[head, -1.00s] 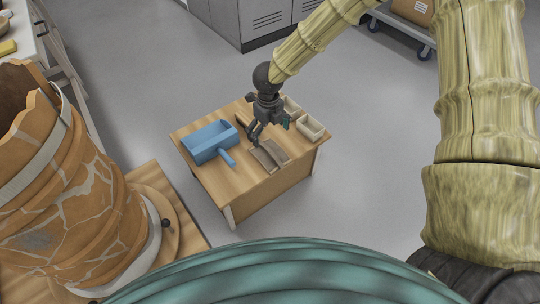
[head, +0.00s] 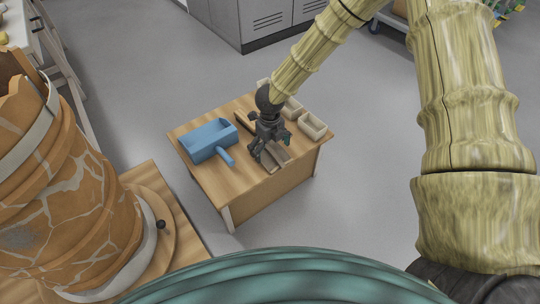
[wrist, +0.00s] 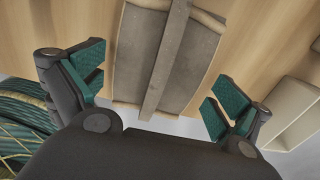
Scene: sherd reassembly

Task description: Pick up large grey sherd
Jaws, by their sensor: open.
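The large grey sherd (wrist: 192,62) lies flat on the wooden table, with a rough grey face and paler tan edges. A narrow grey-brown strip (wrist: 166,60) runs lengthwise over its middle in the wrist view; I cannot tell if it is part of the sherd. In the head view the sherd (head: 278,158) is partly hidden by my gripper (head: 264,148). In the wrist view my gripper (wrist: 158,88) is open, its green pads to either side of the sherd's near end, with gaps and nothing between them gripped. The height above the sherd is unclear.
A blue dustpan-like tool (head: 208,140) lies left of the sherd on the small table (head: 235,190). Pale open boxes (head: 312,126) stand at its back right; one (wrist: 295,115) is near my right finger. A large cracked orange vessel (head: 70,205) stands at left.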

